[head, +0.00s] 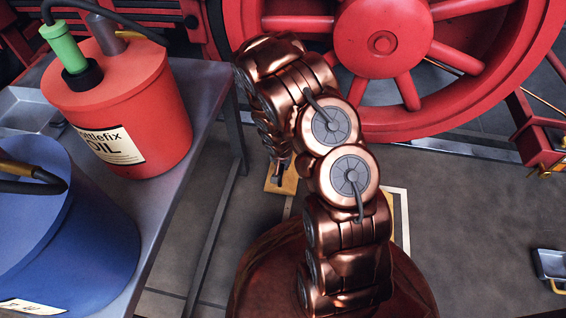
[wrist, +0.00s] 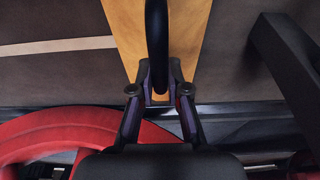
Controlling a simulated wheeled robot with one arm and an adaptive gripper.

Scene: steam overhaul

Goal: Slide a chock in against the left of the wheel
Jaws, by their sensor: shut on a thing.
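The chock (wrist: 128,25) is an orange-yellow wedge with a black handle (wrist: 156,40), at the top middle of the wrist view. My gripper (wrist: 160,88) is shut on that handle. In the head view the chock (head: 288,184) shows at floor level, left of the wheel's lower rim, partly hidden by my arm. The big red spoked wheel (head: 405,120) stands at the top right. Its rim (wrist: 40,135) also shows at the lower left of the wrist view. I see a gap between chock and rim, but cannot tell whether the chock touches the floor.
A grey bench (head: 165,215) stands at the left with a red oil can (head: 130,110) and a blue container (head: 70,235). A dark post (wrist: 285,60) rises close by at the right of the wrist view. A grey object (head: 550,264) lies at the far right; floor before it is clear.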

